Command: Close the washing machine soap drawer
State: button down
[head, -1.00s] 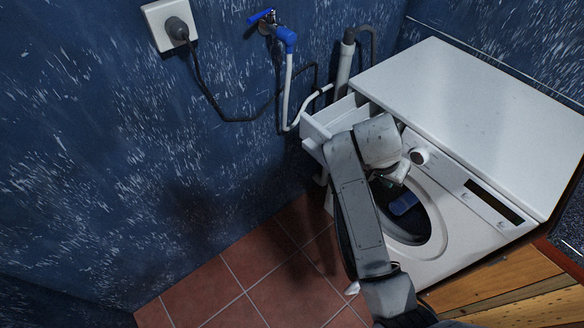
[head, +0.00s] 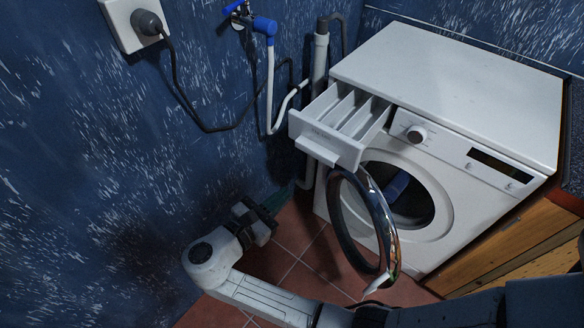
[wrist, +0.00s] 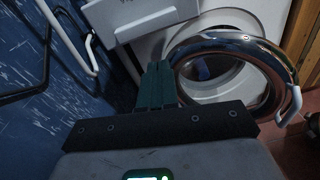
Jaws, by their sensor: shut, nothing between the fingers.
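The white soap drawer (head: 328,142) is pulled out of the top left of the washing machine (head: 450,80), its compartments showing empty. Its front panel also shows at the top of the wrist view (wrist: 150,15). My gripper (head: 277,201) is low and left of the machine, below and left of the drawer front and apart from it. In the wrist view my green fingers (wrist: 157,72) are together with nothing between them, pointing towards the machine beneath the drawer front.
The round door (head: 364,228) stands swung open below the drawer, right of my gripper. The blue wall (head: 100,160) is close on the left, with a socket (head: 135,22), tap (head: 252,20), hoses and cable. Tiled floor (head: 300,262) lies below.

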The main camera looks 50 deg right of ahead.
aim_at(344, 124)
jog(key=d, duration=0.4)
jog(key=w+d+n, duration=0.1)
jog(key=d, duration=0.3)
jog(key=d+n+h, duration=0.1)
jog(key=d, duration=0.2)
jog(key=shift+w+d+r+t+b, duration=0.15)
jog(key=shift+w+d+t+b, duration=0.15)
jog(key=shift+w+d+t, duration=0.1)
jog(key=shift+d, duration=0.55)
jog(key=d, duration=1.1)
jog(key=d+b, duration=0.1)
jog(key=d, duration=0.5)
jog(key=shift+w+d, duration=0.3)
jog(key=shift+w, duration=0.05)
jog(key=shift+d, duration=0.45)
jog(key=shift+d+r, duration=0.1)
jog(key=shift+r, duration=0.05)
